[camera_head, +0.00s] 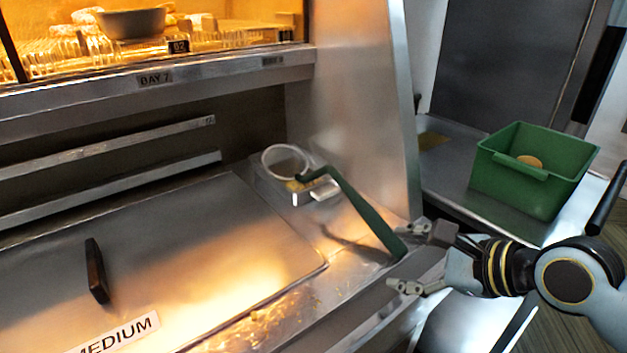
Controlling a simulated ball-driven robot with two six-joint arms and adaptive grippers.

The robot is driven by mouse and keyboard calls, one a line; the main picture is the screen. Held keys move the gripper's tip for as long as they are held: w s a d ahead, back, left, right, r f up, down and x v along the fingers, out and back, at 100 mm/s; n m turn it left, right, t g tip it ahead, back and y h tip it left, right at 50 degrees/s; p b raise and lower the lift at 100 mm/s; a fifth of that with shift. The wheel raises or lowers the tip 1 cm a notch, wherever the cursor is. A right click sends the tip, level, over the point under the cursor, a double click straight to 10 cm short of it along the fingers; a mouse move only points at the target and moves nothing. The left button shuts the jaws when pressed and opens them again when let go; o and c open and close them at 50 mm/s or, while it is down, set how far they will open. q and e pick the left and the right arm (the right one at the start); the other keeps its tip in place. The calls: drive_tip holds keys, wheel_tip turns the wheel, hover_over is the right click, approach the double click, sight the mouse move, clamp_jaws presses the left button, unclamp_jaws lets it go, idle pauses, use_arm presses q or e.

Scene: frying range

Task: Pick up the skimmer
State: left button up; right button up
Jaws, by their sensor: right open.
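The skimmer (368,217) has a long green handle and a round wire head (286,161). Its head rests at a small metal holder (298,192) on the steel counter, and its handle slants down to the right toward the counter's front edge. My right gripper (402,258) is open, with one finger above and one below the near end of the handle. The fingers look close to the handle end, but I cannot tell whether they touch it. My left gripper is not in view.
A steel lid (170,245) with a dark handle (96,270) and a "MEDIUM" label covers the left. A steel partition (358,100) stands behind the skimmer. A green bin (545,195) sits on the right counter. A heated shelf (160,75) is above.

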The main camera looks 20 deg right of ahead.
sight(374, 214)
drive_tip(key=w+d+m, duration=0.1)
drive_tip(key=m, duration=0.2)
drive_tip(key=w+d+r+m+t, duration=0.1)
drive_tip(key=w+m, duration=0.1)
drive_tip(key=m, duration=0.1)
drive_tip(key=w+d+r+m+t, duration=0.1)
drive_tip(key=w+m, duration=0.1)
drive_tip(key=shift+d+m, duration=0.15)
drive_tip(key=shift+m, duration=0.25)
drive_tip(key=b+x, duration=0.1)
drive_tip(key=x, duration=0.3)
drive_tip(key=shift+r, duration=0.1)
drive_tip(key=b+x, duration=0.1)
drive_tip(key=x, duration=0.5)
drive_tip(key=shift+w+r, duration=0.1)
drive_tip(key=shift+r, duration=0.1)
clamp_jaws()
drive_tip(key=shift+r, duration=0.1)
